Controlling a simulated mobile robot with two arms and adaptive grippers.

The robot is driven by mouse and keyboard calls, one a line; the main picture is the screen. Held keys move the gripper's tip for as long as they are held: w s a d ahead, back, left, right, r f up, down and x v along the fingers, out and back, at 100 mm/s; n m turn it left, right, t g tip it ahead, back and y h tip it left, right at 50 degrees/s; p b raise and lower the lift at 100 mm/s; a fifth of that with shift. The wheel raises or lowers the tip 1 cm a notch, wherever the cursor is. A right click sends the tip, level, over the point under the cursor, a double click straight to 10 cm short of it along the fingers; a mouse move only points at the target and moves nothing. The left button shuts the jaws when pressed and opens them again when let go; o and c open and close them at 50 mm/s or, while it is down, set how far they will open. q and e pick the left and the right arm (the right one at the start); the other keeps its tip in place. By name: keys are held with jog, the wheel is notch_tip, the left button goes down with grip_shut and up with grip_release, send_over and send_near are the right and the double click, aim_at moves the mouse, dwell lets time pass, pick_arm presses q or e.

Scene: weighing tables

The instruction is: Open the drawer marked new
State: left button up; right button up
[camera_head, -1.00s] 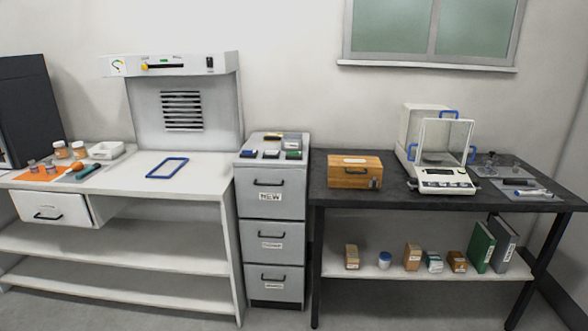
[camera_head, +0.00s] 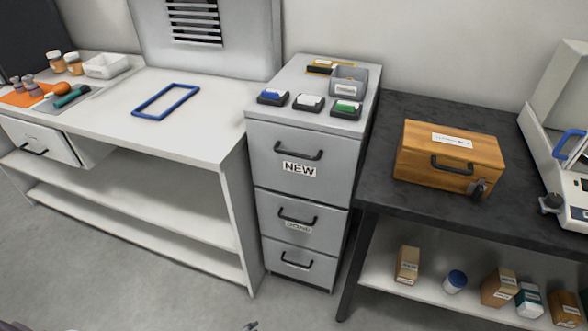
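The drawer marked NEW (camera_head: 292,167) is the top drawer of a grey three-drawer cabinet (camera_head: 254,220) in the middle of the head view. It is shut, its front flush with the cabinet. Its dark bar handle (camera_head: 299,151) sits above the white NEW label (camera_head: 299,169). Below it are a shut drawer marked DONE (camera_head: 300,239) and a shut bottom drawer (camera_head: 300,273), whose label is not readable. Only small slivers, perhaps of my own body, show at the bottom edge, away from the cabinet.
Small card holders and a grey bin (camera_head: 347,84) stand on the cabinet. A white bench (camera_head: 200,120) with a blue frame (camera_head: 166,101) is on the left. A dark table (camera_head: 385,190) with a wooden box (camera_head: 449,158) is on the right. The floor before the cabinet looks clear.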

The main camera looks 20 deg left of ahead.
pick_arm(q)
jog(key=w+r+m+t+b, duration=0.3)
jog(key=w+r, duration=0.3)
jog(key=w, duration=0.5)
pick_arm(e)
jog(key=w+a+b, duration=0.1)
jog(key=w+b, duration=0.3)
jog(key=w, duration=0.5)
pick_arm(q)
jog(key=m+t+b, duration=0.4)
jog(key=m+t, duration=0.3)
jog(key=t, duration=0.3)
send_near(296, 155)
jog(key=shift+x, duration=5.2)
pick_arm(e)
notch_tip(296, 155, up, 8)
jog(key=w+t, duration=0.1)
jog(key=w, duration=0.2)
jog(key=shift+a+f, duration=0.25)
jog(key=shift+a, duration=0.1)
pick_arm(q)
jog(key=shift+a+f, duration=0.1)
jog(key=shift+f, duration=0.1)
pick_arm(e)
jog(key=shift+s, duration=0.1)
pick_arm(q)
grip_shut()
